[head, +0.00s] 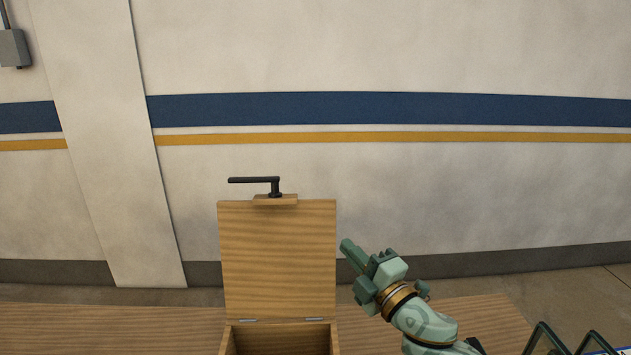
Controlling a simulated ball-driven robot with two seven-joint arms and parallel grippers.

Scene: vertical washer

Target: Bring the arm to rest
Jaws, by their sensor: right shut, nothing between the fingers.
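My right gripper (351,256) is in the head view, just right of the raised wooden lid. It is shut and empty, its fingers pointing up and to the left. It appears apart from the lid. My right arm comes in from the lower right. The washer is a wooden box (228,342) with its lid (277,260) standing upright on hinges. A black handle (254,181) sits on the lid's top edge. The box's inside is only partly visible at the bottom edge. My left gripper is not in view.
The box stands at a wooden table (120,325). A pale wall (450,200) with blue and yellow stripes and a pillar (110,150) stands behind. A dark wire rack (570,340) is at the lower right. The table left of the box is clear.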

